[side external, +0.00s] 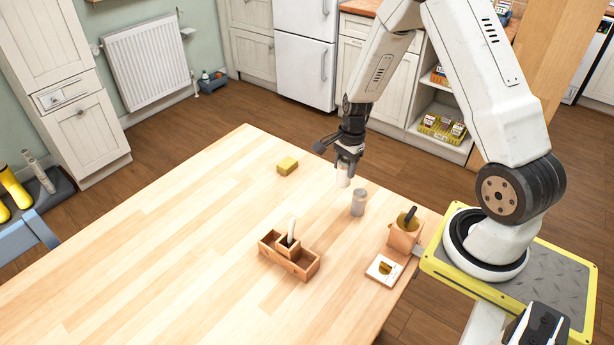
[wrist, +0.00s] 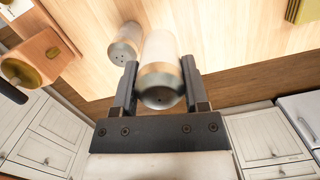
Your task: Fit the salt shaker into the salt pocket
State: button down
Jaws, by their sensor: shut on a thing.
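My gripper (side external: 347,158) is shut on a white shaker with a metal cap (side external: 343,176), which I take as the salt shaker by its colour. It is held above the table; in the wrist view the shaker (wrist: 162,85) sits between the two fingers (wrist: 160,88), cap towards the camera. A grey shaker (side external: 358,202) stands upright on the table nearby, with several holes in its cap in the wrist view (wrist: 126,42). A wooden caddy (side external: 283,266) stands left of and nearer than both, with a raised square part holding something white. Its pocket floors and any labels are too small to read.
A wooden pot (side external: 403,237) with a dark-handled tool stands at the right table edge. A white tile with a yellowish piece (side external: 384,269) lies in front of it. A yellow block (side external: 287,166) lies at the back. The table's left side is clear.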

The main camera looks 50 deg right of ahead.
jog(key=s+a+r, duration=0.3)
jog(key=s+r, duration=0.1)
jog(key=s, duration=0.5)
jog(key=shift+r, duration=0.4)
jog(key=shift+a, duration=0.15)
jog(key=n+g+h, duration=0.1)
jog(key=n+g, duration=0.1)
jog(key=n, duration=1.6)
send_over(273, 234)
jog(key=s+a, duration=0.2)
notch_tip(273, 234, down, 8)
jog(key=shift+s, duration=0.15)
jog(key=shift+f, duration=2)
jog(key=shift+f, duration=0.3)
